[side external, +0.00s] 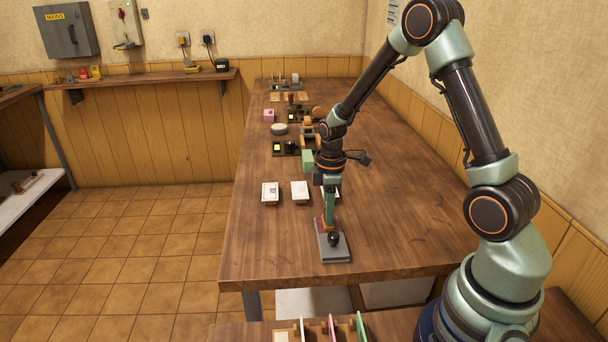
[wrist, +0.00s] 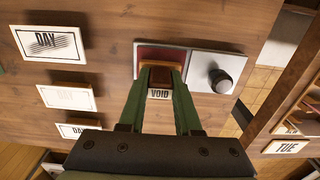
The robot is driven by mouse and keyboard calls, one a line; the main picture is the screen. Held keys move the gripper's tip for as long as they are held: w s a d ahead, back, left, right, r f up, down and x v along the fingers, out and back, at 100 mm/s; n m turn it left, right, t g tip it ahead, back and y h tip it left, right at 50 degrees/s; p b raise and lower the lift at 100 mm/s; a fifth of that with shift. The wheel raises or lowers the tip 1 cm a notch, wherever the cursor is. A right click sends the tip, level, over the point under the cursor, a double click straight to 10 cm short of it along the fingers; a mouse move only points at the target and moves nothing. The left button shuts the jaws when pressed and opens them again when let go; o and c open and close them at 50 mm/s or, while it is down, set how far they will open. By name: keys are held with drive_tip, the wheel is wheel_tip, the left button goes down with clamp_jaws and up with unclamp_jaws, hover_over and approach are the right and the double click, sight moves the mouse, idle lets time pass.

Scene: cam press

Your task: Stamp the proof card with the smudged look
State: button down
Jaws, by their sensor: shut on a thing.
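My gripper (side external: 329,214) reaches down over the red part of a grey plate with a black knob (side external: 334,239). In the wrist view my gripper (wrist: 161,72) is shut on a brown stamp (wrist: 160,77) with a white VOID label. The stamp is over the red pad (wrist: 148,55); I cannot tell whether it touches. Three cards lie left of the plate in the wrist view: a DAY card with smudge strokes (wrist: 48,43), a very pale pinkish one (wrist: 67,97), and a DAY card (wrist: 76,130) partly hidden by my gripper. I cannot tell which is the proof card.
A wooden rack (side external: 318,332) with upright cards stands at the near edge; a TUE card (wrist: 287,147) shows there. Blocks, a round grey tin (side external: 279,129) and small devices stand farther back on the table (side external: 255,235). The right middle of the table is clear.

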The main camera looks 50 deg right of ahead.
drive_tip(key=shift+r, duration=3.5)
drive_tip(key=w+d+r, duration=0.1)
drive_tip(key=w+d, duration=0.7)
drive_tip(key=d, duration=0.4)
drive_tip(key=shift+w+f, duration=0.15)
drive_tip(key=shift+f, duration=1.3)
drive_tip(key=shift+w+f, duration=0.1)
drive_tip(key=shift+f, duration=1.3)
drive_tip(key=shift+f, duration=0.55)
wheel_tip(320, 180, up, 7)
